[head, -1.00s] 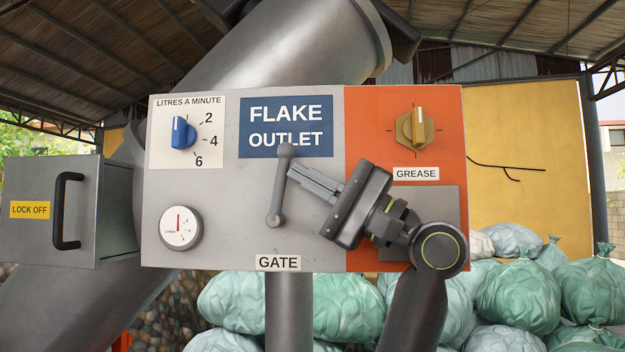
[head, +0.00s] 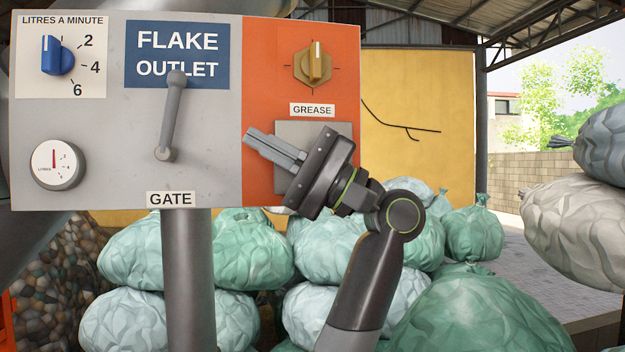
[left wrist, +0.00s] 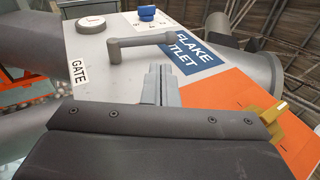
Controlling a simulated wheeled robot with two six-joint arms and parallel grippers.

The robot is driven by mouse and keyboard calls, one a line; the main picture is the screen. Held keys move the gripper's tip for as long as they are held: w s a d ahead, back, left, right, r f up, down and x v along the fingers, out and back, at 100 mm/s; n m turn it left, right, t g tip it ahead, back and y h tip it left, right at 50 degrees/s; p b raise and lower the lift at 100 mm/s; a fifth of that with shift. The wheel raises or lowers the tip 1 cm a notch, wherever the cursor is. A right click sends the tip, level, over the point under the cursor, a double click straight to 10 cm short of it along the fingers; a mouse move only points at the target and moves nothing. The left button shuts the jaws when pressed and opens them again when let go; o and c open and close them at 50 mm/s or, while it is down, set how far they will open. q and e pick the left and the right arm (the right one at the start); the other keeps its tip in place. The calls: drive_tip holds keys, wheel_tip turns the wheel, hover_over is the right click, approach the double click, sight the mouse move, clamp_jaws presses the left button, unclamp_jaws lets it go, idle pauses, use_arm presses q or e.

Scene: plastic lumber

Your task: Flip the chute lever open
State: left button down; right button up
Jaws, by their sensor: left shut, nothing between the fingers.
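The grey lever (head: 171,115) is on the grey panel, above the GATE label (head: 171,199). It stands nearly upright, its upper end leaning slightly right and overlapping the blue FLAKE OUTLET sign (head: 177,54). In the left wrist view the lever (left wrist: 145,42) lies across, beyond my fingertips. My left gripper (head: 252,140) is shut and empty, to the right of the lever and apart from it, in front of the panel's orange part. Its closed fingers (left wrist: 156,78) point towards the panel in the left wrist view. My right gripper is not in view.
The panel also carries a blue flow knob (head: 57,57), a round gauge (head: 56,165) and a yellow GREASE knob (head: 313,66). A grey post (head: 188,280) stands below it. Several green bags (head: 250,248) are piled behind, and more bags (head: 585,215) stand at right.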

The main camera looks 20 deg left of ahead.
use_arm(q)
drive_tip(key=v, duration=0.7)
drive_tip(key=shift+d+f, duration=0.15)
drive_tip(key=shift+d, duration=0.1)
